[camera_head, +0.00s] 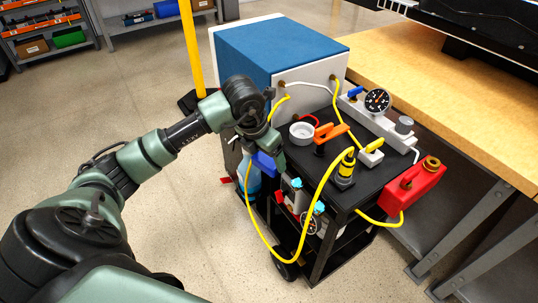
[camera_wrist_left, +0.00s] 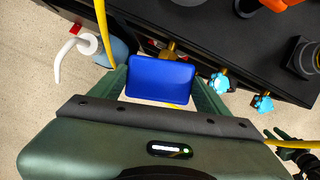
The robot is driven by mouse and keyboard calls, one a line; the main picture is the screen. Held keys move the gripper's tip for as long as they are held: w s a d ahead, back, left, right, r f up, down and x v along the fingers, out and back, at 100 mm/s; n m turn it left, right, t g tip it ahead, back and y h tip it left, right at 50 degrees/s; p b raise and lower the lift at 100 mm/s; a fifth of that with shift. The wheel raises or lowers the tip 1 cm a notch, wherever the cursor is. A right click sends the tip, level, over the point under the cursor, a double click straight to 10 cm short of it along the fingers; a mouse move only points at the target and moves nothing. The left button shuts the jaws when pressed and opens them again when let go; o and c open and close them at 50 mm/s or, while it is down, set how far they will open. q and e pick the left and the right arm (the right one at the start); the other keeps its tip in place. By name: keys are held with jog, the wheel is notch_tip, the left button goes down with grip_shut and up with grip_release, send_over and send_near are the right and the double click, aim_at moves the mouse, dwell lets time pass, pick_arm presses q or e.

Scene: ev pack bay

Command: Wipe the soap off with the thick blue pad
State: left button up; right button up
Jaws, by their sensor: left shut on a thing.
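The thick blue pad (camera_wrist_left: 160,80) is between the two green fingers of my left gripper (camera_wrist_left: 161,72), which is shut on it. In the head view, my left gripper (camera_head: 263,146) holds the blue pad (camera_head: 265,164) beside the near left edge of the black cart (camera_head: 321,183). The pad is next to a blue bottle (camera_head: 250,181), which in the wrist view has a white bent nozzle. I cannot make out any soap in either view.
A yellow cable (camera_head: 315,202) loops in front. Open floor lies left.

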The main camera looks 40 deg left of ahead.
pick_arm(q)
jog(key=shift+s+a+f, duration=0.15)
jog(key=shift+s, duration=0.2)
